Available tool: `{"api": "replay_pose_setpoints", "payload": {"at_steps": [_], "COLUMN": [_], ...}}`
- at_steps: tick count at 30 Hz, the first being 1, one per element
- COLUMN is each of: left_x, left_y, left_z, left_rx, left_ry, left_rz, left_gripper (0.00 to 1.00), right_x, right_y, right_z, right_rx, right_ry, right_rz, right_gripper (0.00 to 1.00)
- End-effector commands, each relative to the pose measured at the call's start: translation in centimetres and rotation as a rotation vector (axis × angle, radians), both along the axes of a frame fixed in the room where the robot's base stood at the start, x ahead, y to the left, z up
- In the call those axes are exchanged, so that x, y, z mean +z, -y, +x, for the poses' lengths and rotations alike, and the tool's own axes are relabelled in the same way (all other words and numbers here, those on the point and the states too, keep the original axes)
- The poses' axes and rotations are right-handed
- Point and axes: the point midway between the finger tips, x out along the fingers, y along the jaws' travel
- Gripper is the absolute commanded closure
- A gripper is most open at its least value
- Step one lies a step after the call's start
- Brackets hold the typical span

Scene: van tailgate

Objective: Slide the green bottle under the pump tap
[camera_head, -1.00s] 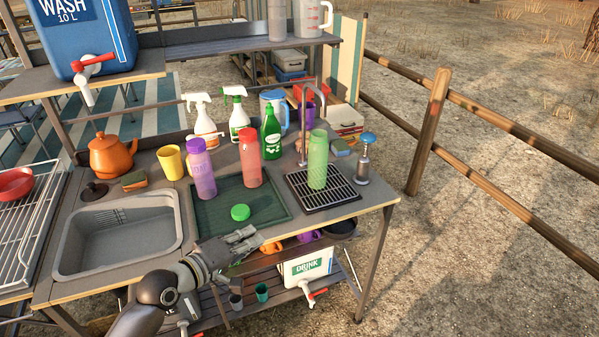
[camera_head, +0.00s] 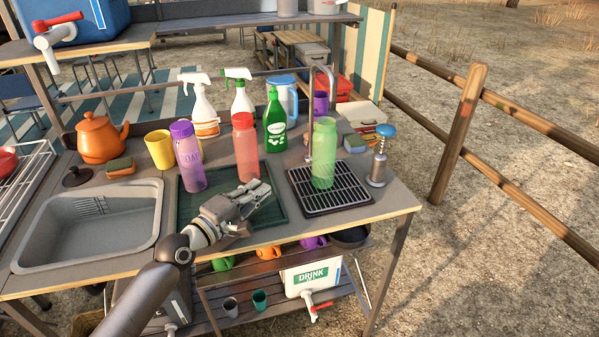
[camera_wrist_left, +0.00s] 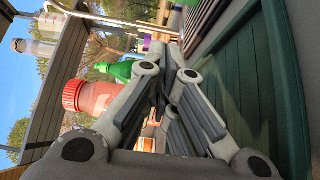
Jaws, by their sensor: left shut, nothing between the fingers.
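The translucent green bottle (camera_head: 324,153) stands upright, without a lid, on the black drip grate (camera_head: 351,197). The pump tap (camera_head: 311,105) is a thin grey gooseneck rising behind the grate, its bend above the bottle in the picture. I cannot tell whether its outlet is exactly over the bottle's mouth. A blue-topped pump knob (camera_head: 381,151) stands right of the grate. My left gripper (camera_head: 262,190) is shut and empty over the green mat's right part, left of the grate and apart from the bottle. Its shut fingers also show in the wrist view (camera_wrist_left: 165,65). My right gripper is out of view.
The purple bottle (camera_head: 189,160) and red bottle (camera_head: 245,148) stand on the green mat (camera_head: 194,207); the red one is close behind my gripper. A green soap bottle (camera_head: 275,128) and spray bottles stand behind. The sink (camera_head: 90,230) lies left. Counter in front of the grate is clear.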

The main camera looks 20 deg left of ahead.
Motion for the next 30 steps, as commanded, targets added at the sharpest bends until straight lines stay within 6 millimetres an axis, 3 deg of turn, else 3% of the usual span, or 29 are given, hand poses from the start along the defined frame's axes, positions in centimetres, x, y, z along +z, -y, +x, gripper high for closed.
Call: {"api": "replay_pose_setpoints", "payload": {"at_steps": [16,21,30], "left_x": [0.2,0.2,0.0], "left_y": [3.3,5.6,6.7], "left_z": [9.1,9.9,10.4], "left_rx": [-0.001,-0.001,-0.001], "left_ry": [0.001,-0.001,-0.002], "left_rz": [0.001,-0.001,0.002], "left_gripper": [1.00,1.00,1.00], "right_x": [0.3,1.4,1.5], "right_y": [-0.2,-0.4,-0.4], "right_z": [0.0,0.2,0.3], "right_rx": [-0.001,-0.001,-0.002], "right_ry": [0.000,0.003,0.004], "right_rz": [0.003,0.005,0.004], "right_gripper": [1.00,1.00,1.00]}}
